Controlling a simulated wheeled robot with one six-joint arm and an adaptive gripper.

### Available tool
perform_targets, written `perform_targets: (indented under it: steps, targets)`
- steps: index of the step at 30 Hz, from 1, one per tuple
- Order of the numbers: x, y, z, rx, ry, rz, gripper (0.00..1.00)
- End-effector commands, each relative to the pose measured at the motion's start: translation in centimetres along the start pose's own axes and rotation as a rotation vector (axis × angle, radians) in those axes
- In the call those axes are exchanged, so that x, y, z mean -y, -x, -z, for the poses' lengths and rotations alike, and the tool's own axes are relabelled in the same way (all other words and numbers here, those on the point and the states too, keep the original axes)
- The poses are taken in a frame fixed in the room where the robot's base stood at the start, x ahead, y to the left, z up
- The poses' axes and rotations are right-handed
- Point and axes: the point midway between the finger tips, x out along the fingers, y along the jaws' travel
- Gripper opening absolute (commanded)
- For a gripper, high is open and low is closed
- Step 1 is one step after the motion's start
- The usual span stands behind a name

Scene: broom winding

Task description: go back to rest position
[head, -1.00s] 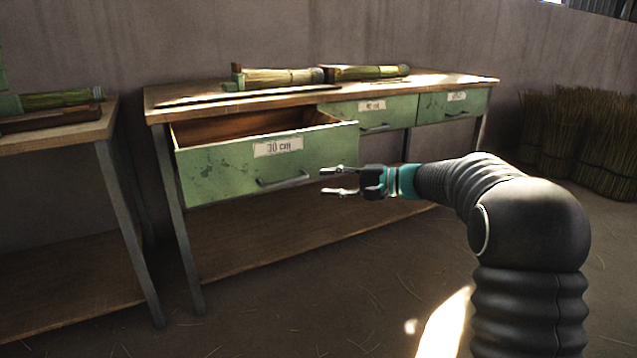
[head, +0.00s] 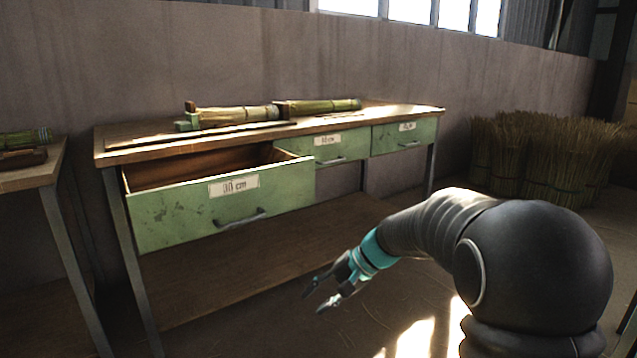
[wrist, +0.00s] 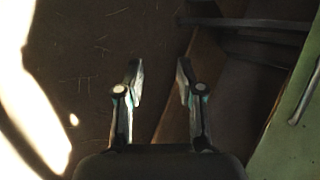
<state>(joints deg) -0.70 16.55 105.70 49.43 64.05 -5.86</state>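My gripper (head: 322,292) is open and empty in the head view, low in front of the table and to the lower right of the drawer handle, apart from it. In the wrist view my gripper (wrist: 158,85) shows two spread fingers with nothing between them, over dark floor. The green drawer labelled 30 cm (head: 165,222) stands pulled out at the left of the table. Its front edge and handle (wrist: 300,105) show at the right of the wrist view.
The wooden table (head: 125,150) carries bundles of stalks (head: 235,117). Two other green drawers (head: 400,137) are shut. Another table (head: 30,178) stands at the left. Stalk sheaves (head: 530,150) stand by the wall at right. The floor ahead of the table looks clear.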

Motion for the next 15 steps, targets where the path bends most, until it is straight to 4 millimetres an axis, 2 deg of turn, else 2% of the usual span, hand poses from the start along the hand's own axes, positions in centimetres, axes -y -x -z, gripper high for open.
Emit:
perform_targets:
  steps: [1, 3, 9, 15]
  targets:
    - [-0.8, 1.3, -1.7, -0.018, 0.020, -0.057, 0.37]
    - [-2.5, 2.7, -3.7, -0.043, 0.052, -0.142, 0.37]
    - [-6.6, 7.2, -9.1, -0.127, 0.153, -0.348, 0.37]
    - [-9.5, 11.6, -13.9, -0.217, 0.261, -0.508, 0.37]
